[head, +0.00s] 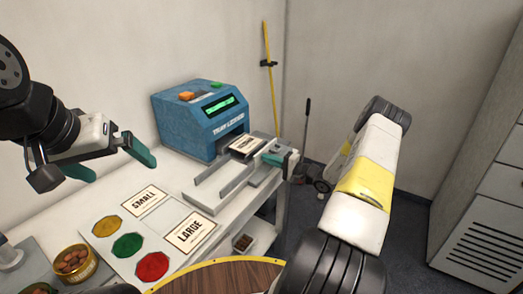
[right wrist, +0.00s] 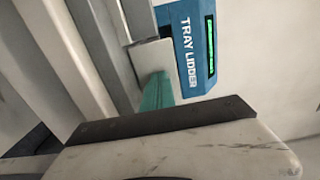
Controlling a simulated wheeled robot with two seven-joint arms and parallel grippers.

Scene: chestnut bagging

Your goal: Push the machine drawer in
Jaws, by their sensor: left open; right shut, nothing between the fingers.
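The blue machine (head: 203,118), marked TRAY LIDDER, stands on the white table against the wall; it also shows in the right wrist view (right wrist: 186,48). Its grey drawer (head: 232,178) sticks out of the front, with a labelled tray (head: 247,146) near the machine's opening. My right gripper (head: 280,159) is shut and empty at the drawer's outer right end. In the right wrist view its teal fingers (right wrist: 155,92) are close against a pale block of the drawer; I cannot tell whether they touch. My left gripper (head: 112,157) is open and empty above the table's left side.
SMALL (head: 144,200) and LARGE (head: 190,232) cards lie beside yellow, green and red pads (head: 127,246). A bowl of chestnuts (head: 75,263) stands at the lower left. A wood-topped surface (head: 215,277) is at the front. A grey cabinet (head: 487,215) stands at the right.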

